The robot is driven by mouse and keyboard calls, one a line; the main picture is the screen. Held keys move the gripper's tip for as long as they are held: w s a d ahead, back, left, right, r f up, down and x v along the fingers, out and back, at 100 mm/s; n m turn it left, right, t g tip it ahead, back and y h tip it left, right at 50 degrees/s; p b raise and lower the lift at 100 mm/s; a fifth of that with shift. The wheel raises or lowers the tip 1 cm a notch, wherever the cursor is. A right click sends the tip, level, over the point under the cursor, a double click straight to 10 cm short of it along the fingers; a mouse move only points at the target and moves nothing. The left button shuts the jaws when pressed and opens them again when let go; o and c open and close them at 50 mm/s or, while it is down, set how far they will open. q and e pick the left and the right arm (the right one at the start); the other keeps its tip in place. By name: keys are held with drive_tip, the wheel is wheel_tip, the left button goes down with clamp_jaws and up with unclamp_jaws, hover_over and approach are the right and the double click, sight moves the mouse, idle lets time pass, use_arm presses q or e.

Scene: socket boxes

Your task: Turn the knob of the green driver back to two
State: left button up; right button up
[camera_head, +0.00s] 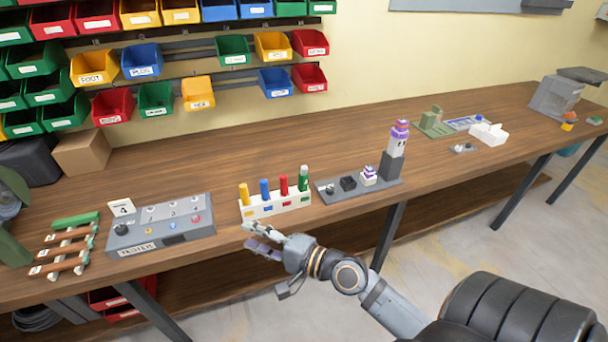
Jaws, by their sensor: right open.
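The green driver (303,179) stands upright at the right end of a white rack (275,207) on the bench. It has a pale band near its top; any knob numbers on it are too small to read. A red driver (284,185), a blue driver (265,189) and a yellow driver (244,194) stand beside it in the same rack. My right gripper (254,237) is open and empty at the bench's front edge, in front of the rack's left part. It is apart from the green driver, to its lower left. My left gripper is not in view.
Bins hang behind. The bench (225,160) is clear behind the rack.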

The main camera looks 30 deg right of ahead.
drive_tip(key=w+d+r+m+t+h, duration=0.25)
drive_tip(key=d+m, duration=0.25)
drive_tip(key=m, duration=0.3)
drive_tip(key=m+h, duration=1.1)
drive_tip(key=m, duration=0.7)
approach(305, 172)
drive_tip(key=w, duration=0.1)
drive_tip(key=p+x, duration=0.1)
drive_tip(key=x, duration=0.9)
drive_tip(key=shift+d+r, duration=0.1)
drive_tip(key=shift+d, duration=0.1)
clamp_jaws()
